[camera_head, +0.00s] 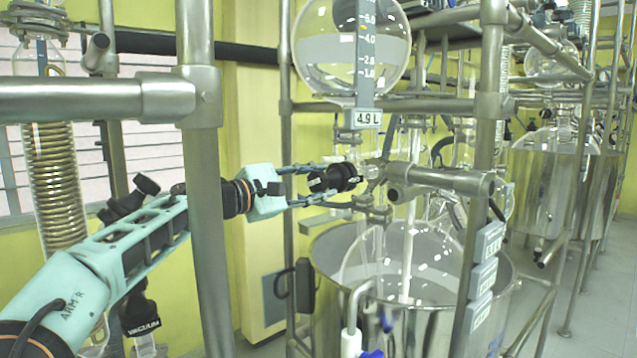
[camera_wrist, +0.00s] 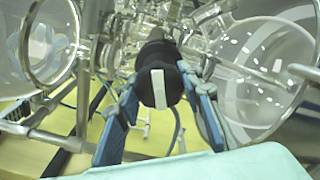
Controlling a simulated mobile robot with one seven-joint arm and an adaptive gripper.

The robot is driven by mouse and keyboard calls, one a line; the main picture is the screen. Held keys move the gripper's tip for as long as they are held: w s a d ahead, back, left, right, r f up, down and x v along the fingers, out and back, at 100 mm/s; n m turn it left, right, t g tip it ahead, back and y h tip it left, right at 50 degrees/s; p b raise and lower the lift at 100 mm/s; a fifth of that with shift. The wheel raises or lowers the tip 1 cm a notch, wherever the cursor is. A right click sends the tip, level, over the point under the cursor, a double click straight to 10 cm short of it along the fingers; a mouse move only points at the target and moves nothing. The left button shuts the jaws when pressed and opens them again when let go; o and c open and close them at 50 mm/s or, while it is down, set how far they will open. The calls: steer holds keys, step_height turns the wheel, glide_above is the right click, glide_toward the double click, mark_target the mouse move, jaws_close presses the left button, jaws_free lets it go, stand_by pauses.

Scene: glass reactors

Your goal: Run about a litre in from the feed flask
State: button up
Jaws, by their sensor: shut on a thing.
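The feed flask (camera_head: 350,60) is a round glass vessel at the top centre, partly filled with clear liquid. A level scale (camera_head: 367,45) stands in front of it, with a tag (camera_head: 363,119) reading 4.9 L. Below the flask is a black valve knob (camera_head: 338,178). My gripper (camera_head: 318,185) reaches it from the left and is shut on it. In the wrist view the black knob (camera_wrist: 158,70), with a white bar on its face, sits between the two blue fingers. The glass reactor vessel (camera_head: 405,262) sits below in a steel pot (camera_head: 330,245).
Steel frame posts (camera_head: 207,200) and rails (camera_head: 90,100) stand close around my arm. Several grey display boxes (camera_head: 487,242) hang on the right post. A coiled glass condenser (camera_head: 52,170) is at the left. Another steel vessel (camera_head: 545,185) stands at the back right.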

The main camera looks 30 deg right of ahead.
steer(key=o, duration=1.2)
steer(key=shift+a, duration=0.1)
steer(key=a, duration=0.4)
steer(key=s+a, duration=0.1)
steer(key=a, duration=0.6)
steer(key=shift+s+a, duration=0.35)
steer(key=shift+a, duration=0.05)
